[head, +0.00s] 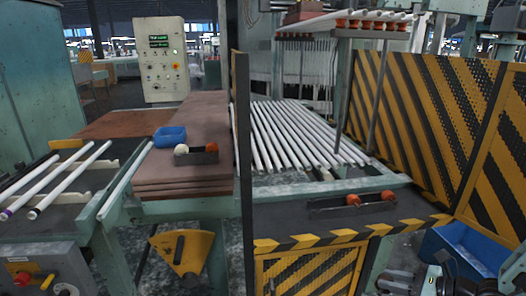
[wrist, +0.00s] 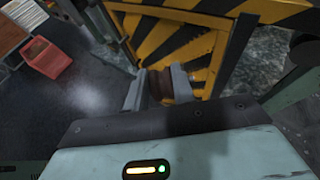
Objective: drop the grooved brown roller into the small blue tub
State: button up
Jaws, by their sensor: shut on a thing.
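My gripper (wrist: 159,84) shows in the wrist view with its two grey fingers shut on a brown thing, which I take for the grooved brown roller (wrist: 160,87). Only part of the roller shows between the fingers; its grooves cannot be made out. The small blue tub (head: 170,136) sits on the stacked brown boards at the left in the head view. It is not in the wrist view. In the head view parts of my arm show at the bottom right, but the held roller cannot be made out there.
A dark tray (head: 197,155) with a white and an orange roller stands beside the tub. Another dark tray (head: 351,202) holds orange rollers. A dark upright post (head: 242,150) stands right of the boards. A larger blue bin (head: 466,247) and striped guards (head: 425,120) are at the right.

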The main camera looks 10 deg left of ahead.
aim_at(176, 142)
jog(key=j+u, duration=0.2)
jog(key=j, duration=0.35)
jog(key=j+u, duration=0.15)
jog(key=j, duration=0.45)
jog(key=i+j+u, duration=0.2)
jog(key=j, duration=0.35)
jog(key=j+u, duration=0.2)
jog(key=j, duration=0.35)
jog(key=i, duration=0.05)
